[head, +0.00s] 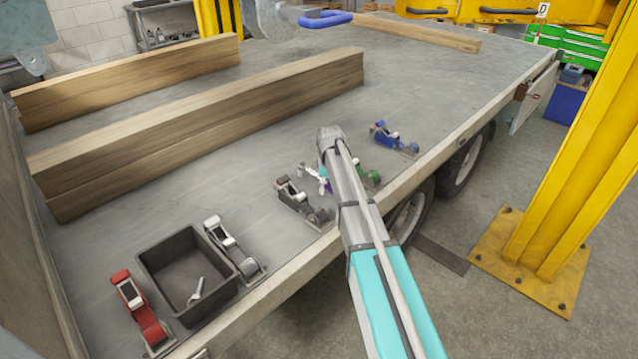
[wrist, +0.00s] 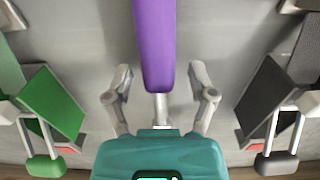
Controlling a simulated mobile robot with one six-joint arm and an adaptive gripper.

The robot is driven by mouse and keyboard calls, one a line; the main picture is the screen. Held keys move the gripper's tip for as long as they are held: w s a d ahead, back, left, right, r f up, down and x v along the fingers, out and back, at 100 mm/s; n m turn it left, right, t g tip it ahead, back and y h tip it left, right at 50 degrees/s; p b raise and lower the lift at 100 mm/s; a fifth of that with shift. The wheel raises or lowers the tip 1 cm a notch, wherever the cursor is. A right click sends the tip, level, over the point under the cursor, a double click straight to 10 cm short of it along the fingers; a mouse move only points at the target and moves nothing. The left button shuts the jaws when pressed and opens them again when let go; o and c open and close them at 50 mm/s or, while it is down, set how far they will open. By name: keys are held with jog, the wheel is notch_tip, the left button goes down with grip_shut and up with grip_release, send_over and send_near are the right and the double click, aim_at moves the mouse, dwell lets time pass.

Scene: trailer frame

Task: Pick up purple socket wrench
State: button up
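The purple socket wrench (wrist: 154,45) shows in the wrist view as a long purple handle running from the top edge to the middle. A short silver part (wrist: 161,108) shows at its lower end, partly hidden by my gripper body. My gripper (wrist: 160,76) is open, with one finger on each side of the handle and visible gaps between. I cannot tell the height between fingers and handle. In the head view my arm hides most of this spot; only a small purple patch (head: 328,187) shows beside it.
In the wrist view, a green clamp (wrist: 45,105) stands left and a dark grey one (wrist: 275,105) right. In the head view, a blue clamp (head: 393,138) stands behind, and a black bin (head: 162,248) holding a silver tool (head: 196,291) sits front left, near a red clamp (head: 140,310).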

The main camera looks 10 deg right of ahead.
grip_shut()
jog(key=shift+r, duration=0.2)
dwell(0.3)
notch_tip(320, 180, up, 2)
jog(key=p, duration=0.2)
jog(key=shift+r+p, duration=0.1)
jog(key=shift+p, duration=0.25)
jog(key=s+r+p, duration=1)
jog(key=s, duration=0.4)
jog(key=shift+d+r, duration=0.2)
jog(key=shift+d, duration=0.15)
